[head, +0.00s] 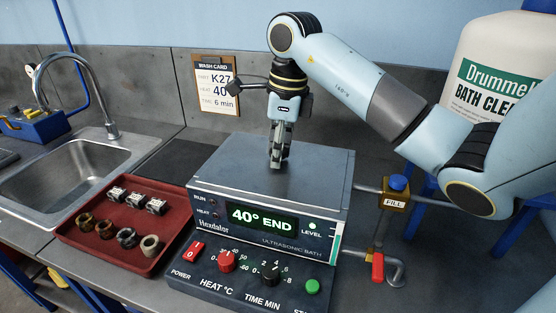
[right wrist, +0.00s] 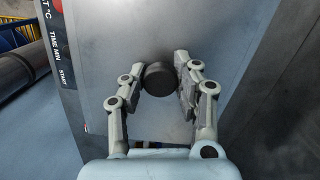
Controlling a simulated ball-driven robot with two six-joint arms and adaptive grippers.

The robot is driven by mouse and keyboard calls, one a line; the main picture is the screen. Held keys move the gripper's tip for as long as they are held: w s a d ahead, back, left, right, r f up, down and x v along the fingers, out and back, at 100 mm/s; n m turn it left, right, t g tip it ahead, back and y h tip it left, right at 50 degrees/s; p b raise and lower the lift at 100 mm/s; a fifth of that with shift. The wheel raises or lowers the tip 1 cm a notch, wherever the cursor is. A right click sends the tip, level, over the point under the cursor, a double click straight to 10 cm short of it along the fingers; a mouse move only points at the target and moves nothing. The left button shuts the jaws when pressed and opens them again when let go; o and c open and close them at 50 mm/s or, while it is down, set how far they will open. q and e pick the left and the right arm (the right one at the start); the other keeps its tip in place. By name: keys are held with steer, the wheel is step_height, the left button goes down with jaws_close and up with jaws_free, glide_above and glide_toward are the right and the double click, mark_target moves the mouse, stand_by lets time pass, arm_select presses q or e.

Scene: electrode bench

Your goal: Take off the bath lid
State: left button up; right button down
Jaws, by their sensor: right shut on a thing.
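The grey bath lid (head: 225,172) lies flat on top of the ultrasonic bath (head: 325,228), with no gap that I can see. The bath's display reads "40° END". My right gripper (head: 278,164) points straight down over the middle of the lid. In the right wrist view its fingers close around a round dark knob (right wrist: 160,79) on the lid, one finger on each side. The knob is mostly hidden by the fingers in the head view. My left gripper is in neither view.
A red tray (head: 78,240) with several small metal parts is left of the bath. Beyond it is a sink (head: 82,165) with a tap. A fill valve (head: 396,193) and pipe stand close on the right, near a large white container (head: 495,75). A wash card (head: 217,88) hangs behind.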

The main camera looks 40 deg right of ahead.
steer(key=shift+r, duration=0.1)
step_height(320, 180, up, 4)
steer(key=shift+w+r+b, duration=0.1)
steer(key=shift+b, duration=0.4)
steer(key=s+a+r+p, duration=0.4)
steer(key=s+r+p, duration=0.2)
steer(key=s, duration=0.5)
steer(key=shift+a+r, duration=0.3)
steer(key=shift+a, duration=0.05)
